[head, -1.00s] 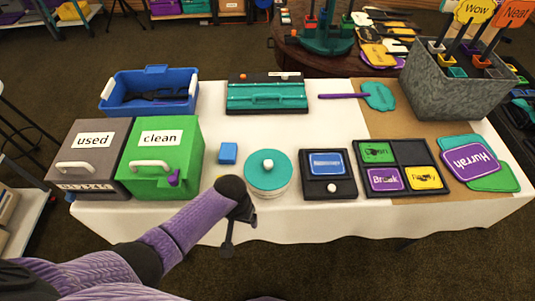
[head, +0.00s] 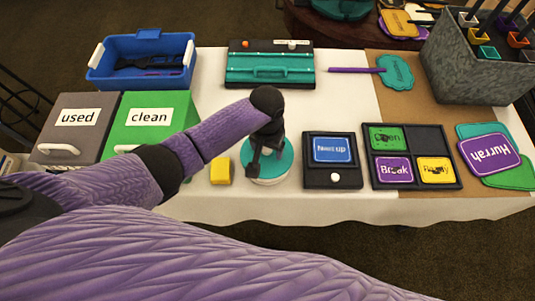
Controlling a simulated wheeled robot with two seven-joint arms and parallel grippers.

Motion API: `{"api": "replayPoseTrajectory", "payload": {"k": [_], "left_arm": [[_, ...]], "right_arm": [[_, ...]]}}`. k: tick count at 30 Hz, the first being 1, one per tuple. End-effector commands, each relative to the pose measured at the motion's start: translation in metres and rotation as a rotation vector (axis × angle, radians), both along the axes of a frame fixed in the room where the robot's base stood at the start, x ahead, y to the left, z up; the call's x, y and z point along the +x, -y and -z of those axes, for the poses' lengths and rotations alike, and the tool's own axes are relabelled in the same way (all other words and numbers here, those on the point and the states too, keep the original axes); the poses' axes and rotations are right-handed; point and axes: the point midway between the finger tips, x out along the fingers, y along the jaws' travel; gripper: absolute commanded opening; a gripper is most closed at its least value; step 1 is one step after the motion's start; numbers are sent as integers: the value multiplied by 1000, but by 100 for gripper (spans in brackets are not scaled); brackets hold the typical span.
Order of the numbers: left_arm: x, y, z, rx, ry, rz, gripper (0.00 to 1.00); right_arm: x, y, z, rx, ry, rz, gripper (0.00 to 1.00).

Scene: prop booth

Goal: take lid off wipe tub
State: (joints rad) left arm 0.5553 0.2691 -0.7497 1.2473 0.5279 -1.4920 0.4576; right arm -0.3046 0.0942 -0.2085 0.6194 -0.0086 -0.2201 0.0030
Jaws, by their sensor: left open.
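The wipe tub (head: 271,180) is a round white tub with a teal lid (head: 284,158). It stands on the white table left of the black panel. My left gripper (head: 257,172) is over the lid, pointing down, and is open. Its fingers and wrist cover the lid's middle, so the white knob is hidden. I cannot tell whether the fingers touch the lid. My right gripper is not in view.
The used box (head: 78,117) and clean box (head: 149,110) stand left on the table (head: 349,89). A yellow block (head: 220,171) lies close left of the tub. A black panel (head: 332,149) is close right. A blue bin (head: 145,46) and a teal case (head: 270,66) are behind.

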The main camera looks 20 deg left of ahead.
Motion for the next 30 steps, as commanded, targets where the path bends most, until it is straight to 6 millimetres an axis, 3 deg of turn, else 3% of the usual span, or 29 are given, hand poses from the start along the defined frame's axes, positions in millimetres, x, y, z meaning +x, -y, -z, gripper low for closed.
{"api": "replayPoseTrajectory", "payload": {"k": [6, 17, 26, 30], "left_arm": [[0, 0, 0, 0, 1, 0, 77], [0, 0, 0, 1, 1, 0, 1], [0, 0, 0, 1, 1, 0, 0], [1, 0, -25, 0, 4, 1, 0]], "right_arm": [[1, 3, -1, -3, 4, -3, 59], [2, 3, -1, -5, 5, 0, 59], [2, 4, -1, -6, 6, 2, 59], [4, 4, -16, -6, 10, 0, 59]]}}
